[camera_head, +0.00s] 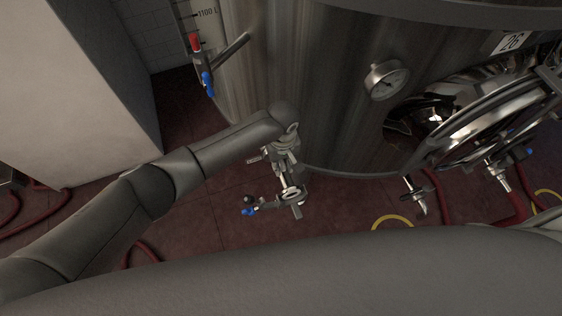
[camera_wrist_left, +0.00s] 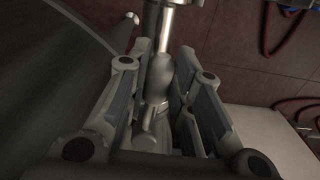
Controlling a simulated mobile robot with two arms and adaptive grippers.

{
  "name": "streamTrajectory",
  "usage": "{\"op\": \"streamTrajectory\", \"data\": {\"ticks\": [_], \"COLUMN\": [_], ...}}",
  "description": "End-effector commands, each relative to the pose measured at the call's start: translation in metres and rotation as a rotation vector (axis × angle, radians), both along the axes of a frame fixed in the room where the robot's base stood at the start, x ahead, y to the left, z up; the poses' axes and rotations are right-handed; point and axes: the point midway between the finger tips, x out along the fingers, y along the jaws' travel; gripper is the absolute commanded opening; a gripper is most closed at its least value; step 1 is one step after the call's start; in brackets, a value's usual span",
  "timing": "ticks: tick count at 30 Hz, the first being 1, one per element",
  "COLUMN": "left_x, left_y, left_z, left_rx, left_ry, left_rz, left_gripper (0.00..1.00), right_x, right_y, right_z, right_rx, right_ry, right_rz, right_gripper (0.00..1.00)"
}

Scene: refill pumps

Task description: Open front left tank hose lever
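The large steel tank (camera_head: 330,120) marked 26 fills the back of the head view. A metal valve fitting with a blue-tipped lever (camera_head: 248,211) and a black knob (camera_head: 249,200) shows low in front of it, left of my left gripper (camera_head: 291,188). The gripper points down beside the tank's lower wall and partly covers the fitting. In the left wrist view, the fingers of my left gripper (camera_wrist_left: 166,88) stand apart, with a grey metal fitting (camera_wrist_left: 159,75) between them. Small gaps seem to show beside it; contact is unclear. My right gripper is out of view.
A round pressure gauge (camera_head: 386,80) and an open round hatch (camera_head: 490,130) are on the tank's right side. Another valve (camera_head: 415,196) stands lower right. A red and blue level-gauge valve (camera_head: 201,65) is at upper left. Red hoses (camera_head: 45,205) lie on the floor.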

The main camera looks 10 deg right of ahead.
Motion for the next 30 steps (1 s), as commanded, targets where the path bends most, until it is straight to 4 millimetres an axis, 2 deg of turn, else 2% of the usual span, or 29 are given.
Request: {"op": "streamTrajectory", "data": {"ticks": [1,4,5,17,22,30], "left_x": [0.002,0.001,0.001,0.000,0.001,0.001], "left_y": [0.000,0.000,0.000,0.000,0.000,-0.001], "left_z": [0.001,0.001,0.001,0.006,0.029,0.086], "left_rx": [-0.002,-0.002,-0.002,-0.002,-0.004,-0.004], "left_ry": [-0.004,-0.003,-0.002,0.000,-0.002,-0.004], "left_rz": [-0.001,-0.001,-0.001,-0.002,-0.002,-0.003], "left_gripper": [0.28,0.41,0.43,0.43,0.43,0.43], "right_x": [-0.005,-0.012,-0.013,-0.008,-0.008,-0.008], "right_y": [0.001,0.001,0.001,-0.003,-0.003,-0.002], "right_z": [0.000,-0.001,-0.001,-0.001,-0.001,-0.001], "right_rx": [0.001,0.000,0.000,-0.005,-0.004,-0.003], "right_ry": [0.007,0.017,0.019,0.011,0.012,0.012], "right_rz": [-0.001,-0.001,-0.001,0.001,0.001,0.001], "right_gripper": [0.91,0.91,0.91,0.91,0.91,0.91]}}
